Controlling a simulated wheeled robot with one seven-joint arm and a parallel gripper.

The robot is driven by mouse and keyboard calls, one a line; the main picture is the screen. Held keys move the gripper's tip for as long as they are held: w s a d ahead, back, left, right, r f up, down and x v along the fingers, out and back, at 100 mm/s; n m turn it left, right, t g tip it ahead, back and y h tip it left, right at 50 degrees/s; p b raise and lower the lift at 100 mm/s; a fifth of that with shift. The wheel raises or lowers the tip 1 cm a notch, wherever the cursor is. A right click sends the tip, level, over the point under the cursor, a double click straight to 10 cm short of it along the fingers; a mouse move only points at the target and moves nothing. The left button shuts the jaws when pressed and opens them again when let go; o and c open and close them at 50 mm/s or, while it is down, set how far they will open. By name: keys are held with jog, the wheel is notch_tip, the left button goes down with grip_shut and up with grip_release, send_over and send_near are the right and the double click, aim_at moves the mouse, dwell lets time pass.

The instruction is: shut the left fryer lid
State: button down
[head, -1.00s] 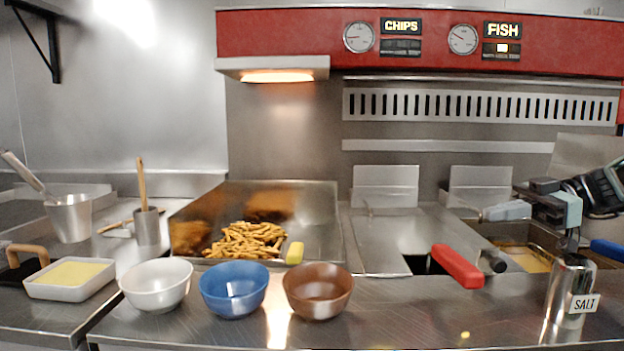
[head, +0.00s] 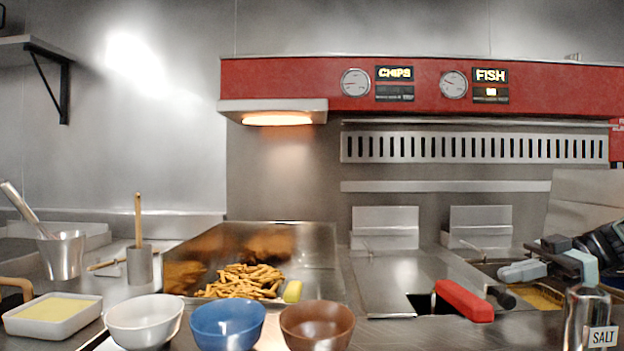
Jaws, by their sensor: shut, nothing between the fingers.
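The left fryer lid (head: 392,283) is a flat steel panel lying over the left fryer, left of the red handle. A dark gap (head: 425,303) shows at its front right, beside the red handle (head: 463,300). I cannot tell whether the lid rests fully level. My gripper (head: 578,265) is at the right edge, above the salt shaker and well right of the lid, apart from it. Its fingers are shut and empty. Its lower part is partly hidden by the shaker.
The open right fryer holds yellowish oil (head: 540,297); a black handle (head: 502,296) and a pale grey handle (head: 521,271) are near it. The salt shaker (head: 587,318) stands front right. White (head: 145,322), blue (head: 228,325) and brown (head: 317,326) bowls line the front. Chips (head: 243,281) lie in the tray.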

notch_tip(320, 180, up, 10)
jog(key=p, duration=0.1)
dwell(0.4)
